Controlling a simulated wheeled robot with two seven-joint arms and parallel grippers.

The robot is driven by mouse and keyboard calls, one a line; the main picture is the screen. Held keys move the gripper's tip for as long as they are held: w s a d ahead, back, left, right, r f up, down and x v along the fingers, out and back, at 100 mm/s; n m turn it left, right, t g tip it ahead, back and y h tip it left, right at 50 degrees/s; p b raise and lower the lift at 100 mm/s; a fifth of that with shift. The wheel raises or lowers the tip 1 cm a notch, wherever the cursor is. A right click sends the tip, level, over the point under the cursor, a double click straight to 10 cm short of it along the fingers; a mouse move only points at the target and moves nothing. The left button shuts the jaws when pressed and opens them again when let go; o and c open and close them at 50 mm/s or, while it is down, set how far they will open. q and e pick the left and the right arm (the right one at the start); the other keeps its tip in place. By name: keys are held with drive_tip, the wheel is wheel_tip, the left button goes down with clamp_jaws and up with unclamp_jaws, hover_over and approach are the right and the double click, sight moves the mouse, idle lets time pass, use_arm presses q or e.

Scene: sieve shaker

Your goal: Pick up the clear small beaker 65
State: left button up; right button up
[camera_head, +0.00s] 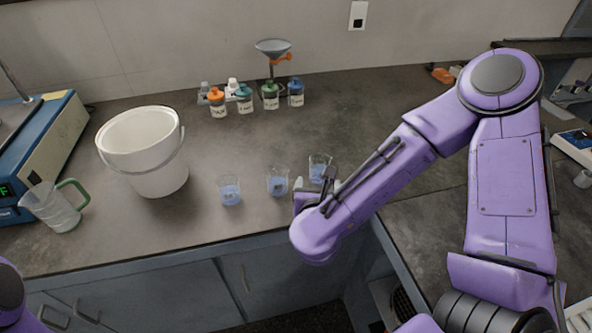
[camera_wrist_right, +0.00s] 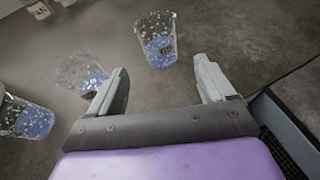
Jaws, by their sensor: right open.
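Three clear small beakers with blue liquid stand upright in a loose row on the bench: a left one (camera_head: 229,191), a middle one (camera_head: 277,183) and a right one (camera_head: 319,166). In the right wrist view my right gripper (camera_wrist_right: 162,84) is open and empty. One beaker with a dark mark (camera_wrist_right: 157,40) stands just beyond the gap, and two others are left of the fingers. My left gripper is out of view.
A white bucket (camera_head: 140,150) and a clear jug with a green handle (camera_head: 50,207) stand at left. Several capped bottles (camera_head: 244,98) and a funnel on a stand (camera_head: 272,48) are at the back. The bench between bottles and beakers is clear. The bench's front edge is close.

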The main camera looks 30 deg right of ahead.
sight(319, 175)
drive_tip(key=p+x, duration=0.2)
drive_tip(key=x, duration=0.8)
drive_tip(key=shift+s, duration=0.1)
drive_tip(key=c, duration=1.1)
